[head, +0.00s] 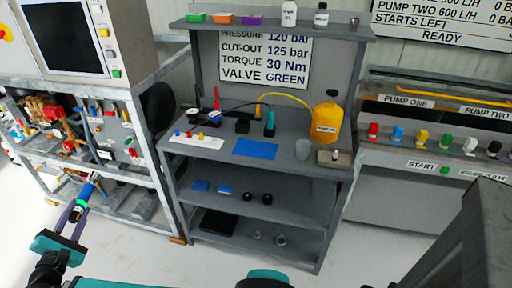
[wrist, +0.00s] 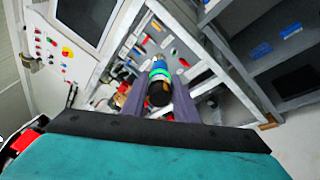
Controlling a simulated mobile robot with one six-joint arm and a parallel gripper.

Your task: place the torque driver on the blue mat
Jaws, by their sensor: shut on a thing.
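The torque driver (head: 84,196), with a dark end, a green and blue band and a pale tip, is held in my gripper (head: 78,212) at the lower left of the head view. In the wrist view the driver (wrist: 160,84) sits between my two dark purple fingers, its black end towards the camera. My gripper is shut on it, in the air in front of the left pump rack, left of the workbench. The blue mat (head: 255,149) lies flat and bare on the workbench top, well to the right of my gripper. It is not seen in the wrist view.
Tools stand behind the mat. The pump rack (head: 150,150) is close to my gripper. Open floor lies before the bench.

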